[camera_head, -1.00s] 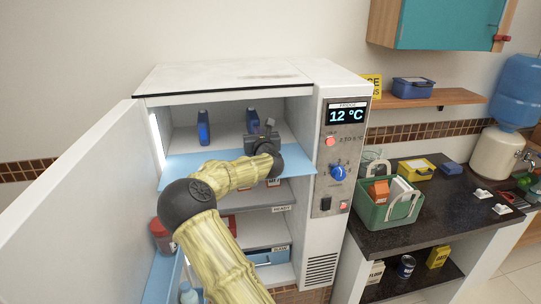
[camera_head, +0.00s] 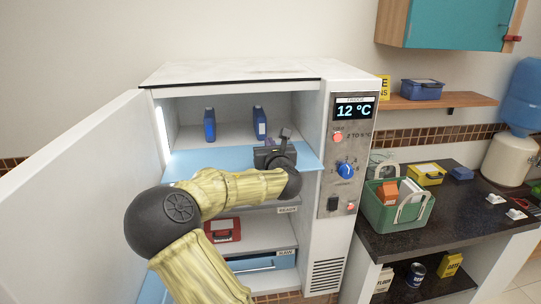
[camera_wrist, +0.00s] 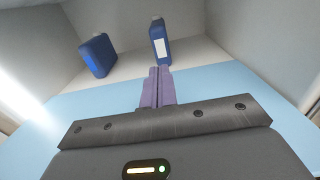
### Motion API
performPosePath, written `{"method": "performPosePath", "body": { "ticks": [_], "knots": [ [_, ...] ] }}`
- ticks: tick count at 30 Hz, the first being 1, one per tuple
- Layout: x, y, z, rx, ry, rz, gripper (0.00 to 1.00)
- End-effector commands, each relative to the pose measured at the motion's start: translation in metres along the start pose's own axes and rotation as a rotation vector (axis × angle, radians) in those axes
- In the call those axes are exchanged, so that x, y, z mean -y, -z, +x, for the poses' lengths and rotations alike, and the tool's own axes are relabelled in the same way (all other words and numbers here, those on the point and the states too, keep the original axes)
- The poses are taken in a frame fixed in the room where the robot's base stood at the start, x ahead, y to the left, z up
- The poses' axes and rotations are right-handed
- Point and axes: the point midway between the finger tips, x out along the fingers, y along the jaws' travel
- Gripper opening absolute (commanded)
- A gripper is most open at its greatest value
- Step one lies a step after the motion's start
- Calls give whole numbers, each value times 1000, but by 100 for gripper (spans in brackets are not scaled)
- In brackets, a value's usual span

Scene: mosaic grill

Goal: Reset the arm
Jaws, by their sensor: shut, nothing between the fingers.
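My arm reaches into the open white fridge (camera_head: 240,75), whose display reads 12 °C. My gripper (camera_head: 284,134) is over the light blue upper shelf (camera_head: 195,163). In the wrist view its two purple fingers (camera_wrist: 158,72) are together with nothing between them. Two blue bottles stand deeper on the upper level. One blue bottle (camera_head: 210,124) is on the left, and the other blue bottle (camera_head: 259,122), with a white label, is just beyond my fingertips.
The fridge door (camera_head: 75,190) stands open at the left. A red box (camera_head: 222,230) and a blue drawer marked RAW (camera_head: 262,263) are on lower levels, partly hidden by my arm. At right, a green basket (camera_head: 396,215) stands on the dark counter (camera_head: 470,215).

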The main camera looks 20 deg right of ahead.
Motion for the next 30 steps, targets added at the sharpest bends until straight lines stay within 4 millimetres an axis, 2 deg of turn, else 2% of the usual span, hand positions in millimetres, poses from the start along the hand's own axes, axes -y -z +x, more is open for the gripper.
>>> {"method": "performPosePath", "body": {
  "ticks": [3, 7, 30],
  "knots": [
    [0, 2, -17, 0, 1, 1, 0],
    [1, 1, -26, 0, 1, 1, 0],
    [-8, 0, -27, 0, -13, 0, 0]
  ]
}}
